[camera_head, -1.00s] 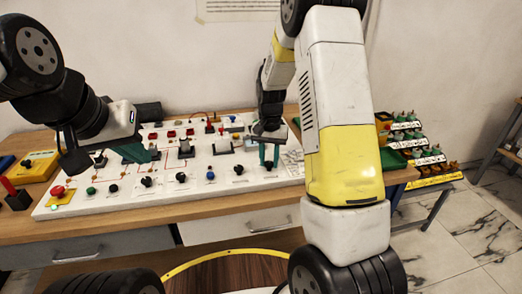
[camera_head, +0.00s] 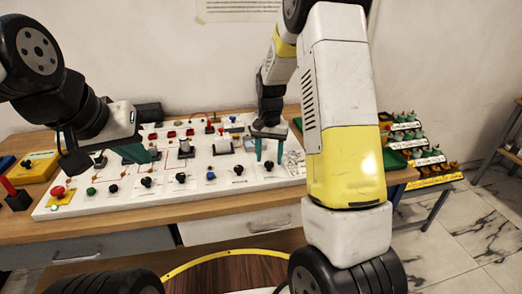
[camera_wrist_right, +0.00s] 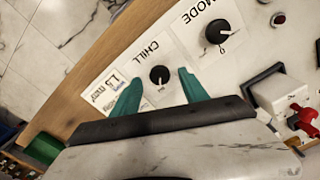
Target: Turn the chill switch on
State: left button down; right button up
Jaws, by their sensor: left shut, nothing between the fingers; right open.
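The chill switch is a small round black knob (camera_wrist_right: 159,75) on a white plate marked CHILL, in the right wrist view. A pale pointer mark shows on it, but I cannot read its setting. My right gripper (camera_wrist_right: 159,88) is open, with one teal finger on each side of the knob; no contact is visible. In the head view my right gripper (camera_head: 270,153) is above the right end of the white panel (camera_head: 215,193). My left gripper (camera_head: 140,155) is shut and empty over the panel's left part.
The MODE knob (camera_wrist_right: 216,32) sits beside the chill plate. A white block with a red part (camera_wrist_right: 300,117) is near the right finger in the wrist view. A red button (camera_head: 58,191) is at the panel's left. A rack of green-topped items (camera_head: 425,150) stands at right.

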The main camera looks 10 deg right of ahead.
aim_at(269, 163)
notch_tip(269, 163, up, 6)
jog(key=shift+r, duration=0.1)
dwell(0.4)
